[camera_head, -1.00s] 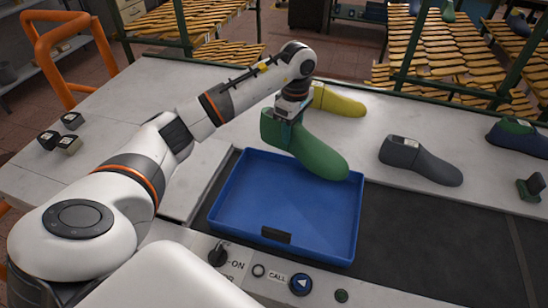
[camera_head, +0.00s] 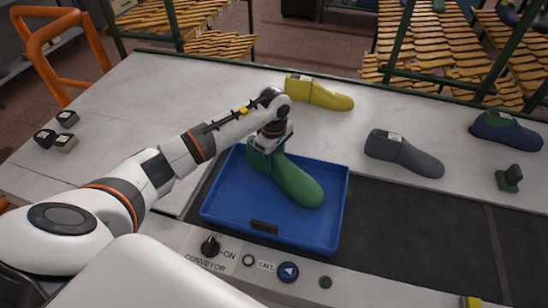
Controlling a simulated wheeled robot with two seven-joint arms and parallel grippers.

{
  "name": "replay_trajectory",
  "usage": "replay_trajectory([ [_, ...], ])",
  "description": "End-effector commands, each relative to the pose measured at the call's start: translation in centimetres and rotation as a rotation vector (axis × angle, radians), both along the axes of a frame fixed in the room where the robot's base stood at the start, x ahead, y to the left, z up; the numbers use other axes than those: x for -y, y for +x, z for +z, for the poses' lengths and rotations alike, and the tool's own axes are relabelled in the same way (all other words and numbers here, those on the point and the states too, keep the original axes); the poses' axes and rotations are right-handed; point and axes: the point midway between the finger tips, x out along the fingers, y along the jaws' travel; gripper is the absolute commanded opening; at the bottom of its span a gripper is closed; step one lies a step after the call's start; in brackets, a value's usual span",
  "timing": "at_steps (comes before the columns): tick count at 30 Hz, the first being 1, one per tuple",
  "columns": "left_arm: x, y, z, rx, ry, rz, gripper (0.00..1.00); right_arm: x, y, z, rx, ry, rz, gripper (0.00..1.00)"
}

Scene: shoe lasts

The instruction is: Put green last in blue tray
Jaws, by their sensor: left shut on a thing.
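The green last (camera_head: 296,186) is inside the outline of the blue tray (camera_head: 225,213), over its back and middle part, with its toe pointing to the lower right. Whether its sole touches the tray floor I cannot tell. My left gripper (camera_head: 270,147) is shut on the heel end of the green last, near the tray's back edge. The blue tray lies on the dark conveyor belt, and its front and left floor are bare. My right gripper is not in view.
A yellow last (camera_head: 318,93), a grey last (camera_head: 403,154) and a blue last with green (camera_head: 506,131) stand on the table behind the belt. Small dark cubes (camera_head: 67,119) lie at the left. The belt right of the tray is clear.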

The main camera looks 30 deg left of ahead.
Motion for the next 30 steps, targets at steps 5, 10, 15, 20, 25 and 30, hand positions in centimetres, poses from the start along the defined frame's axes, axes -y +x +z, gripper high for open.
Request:
replay_trajectory([
  [5,0.0,0.0,-1.3,0.002,-0.001,0.0,0.0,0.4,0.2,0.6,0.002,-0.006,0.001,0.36],
  [10,0.0,0.1,-1.3,0.003,0.0,0.0,0.0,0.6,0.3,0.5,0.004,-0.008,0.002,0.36],
  [15,0.0,0.0,-1.7,0.0,0.0,0.0,0.52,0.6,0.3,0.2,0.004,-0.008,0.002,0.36],
  [20,0.0,0.0,-1.7,0.0,0.0,0.0,0.69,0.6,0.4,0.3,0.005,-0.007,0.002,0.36],
  [25,0.0,0.0,-1.7,0.0,0.0,0.0,0.69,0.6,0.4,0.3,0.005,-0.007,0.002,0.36],
  [30,0.0,0.1,-1.1,0.002,0.001,0.0,0.69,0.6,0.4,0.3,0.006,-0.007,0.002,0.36],
])
